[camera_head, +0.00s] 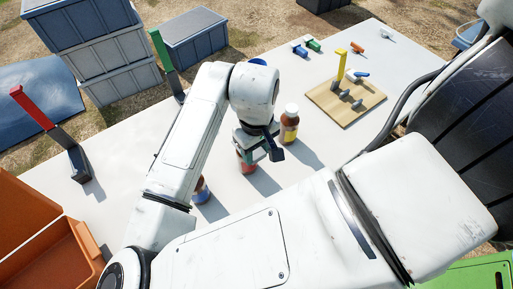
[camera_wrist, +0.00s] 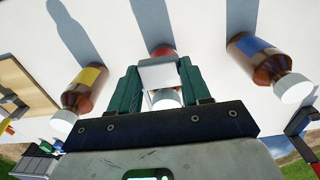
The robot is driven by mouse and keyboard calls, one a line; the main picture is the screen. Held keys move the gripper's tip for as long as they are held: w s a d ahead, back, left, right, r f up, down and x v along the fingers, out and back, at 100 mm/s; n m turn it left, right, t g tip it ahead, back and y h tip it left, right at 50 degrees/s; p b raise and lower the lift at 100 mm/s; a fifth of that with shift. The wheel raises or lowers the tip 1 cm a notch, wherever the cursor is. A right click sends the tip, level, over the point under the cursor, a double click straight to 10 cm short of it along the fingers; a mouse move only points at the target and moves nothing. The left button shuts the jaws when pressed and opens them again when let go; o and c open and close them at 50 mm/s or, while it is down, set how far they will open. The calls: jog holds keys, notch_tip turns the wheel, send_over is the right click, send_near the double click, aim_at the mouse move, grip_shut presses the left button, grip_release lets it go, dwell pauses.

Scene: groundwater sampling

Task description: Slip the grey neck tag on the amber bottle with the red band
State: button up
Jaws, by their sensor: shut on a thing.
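The amber bottle with the red band (camera_wrist: 162,51) stands in the middle of the wrist view, its white cap (camera_wrist: 166,99) between my fingers. In the head view, its red band (camera_head: 244,166) shows below my gripper (camera_head: 262,147), which covers most of the bottle. My gripper's teal fingers (camera_wrist: 159,86) are shut on the light grey neck tag (camera_wrist: 158,75). The tag lies across the upper bottle, in front of its neck from the wrist camera. I cannot tell whether its opening is fully around the neck. The bottle looks upright.
A yellow-banded bottle (camera_head: 289,125) and a blue-banded bottle (camera_head: 201,191) stand close on either side. A wooden board (camera_head: 345,103) with pegs lies at the right. An orange bin (camera_head: 60,260) is at the lower left. Red-topped (camera_head: 48,130) and green-topped (camera_head: 167,63) posts stand along the far edge.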

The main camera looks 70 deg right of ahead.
jog(key=o, duration=0.9)
notch_tip(320, 180, up, 11)
jog(key=shift+f+p, duration=0.1)
jog(key=shift+p, duration=0.35)
dwell(0.4)
